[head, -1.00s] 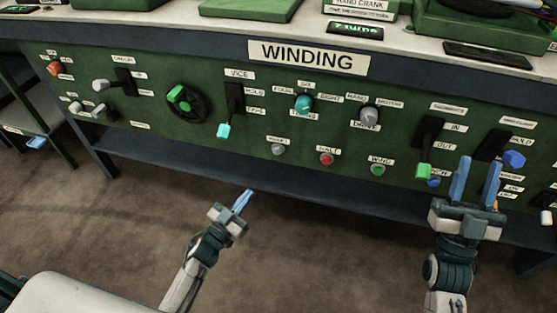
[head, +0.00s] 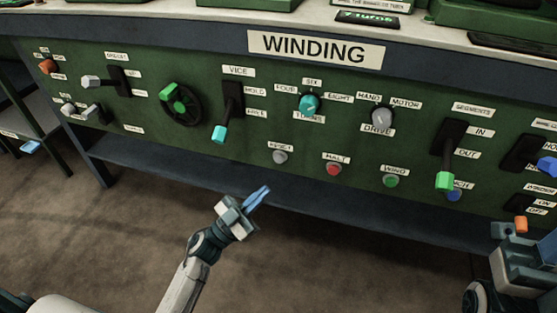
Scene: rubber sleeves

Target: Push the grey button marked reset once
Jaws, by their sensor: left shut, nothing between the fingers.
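The grey reset button (head: 280,157) is a small round knob low on the green panel, under its label (head: 281,147), with the red halt button (head: 333,170) to its right. My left gripper (head: 262,194) is shut and empty, its blue fingers together and pointing up and right. In the picture its tips are below the reset button and apart from it. My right gripper (head: 508,238) shows only in part at the lower right; its fingers cannot be made out.
A green wind button (head: 391,181) sits further right. Above the row are the vice lever with cyan tip (head: 219,134), the cyan turns knob (head: 309,104) and the grey drive knob (head: 382,118). A dark lower shelf (head: 190,173) runs beneath the panel.

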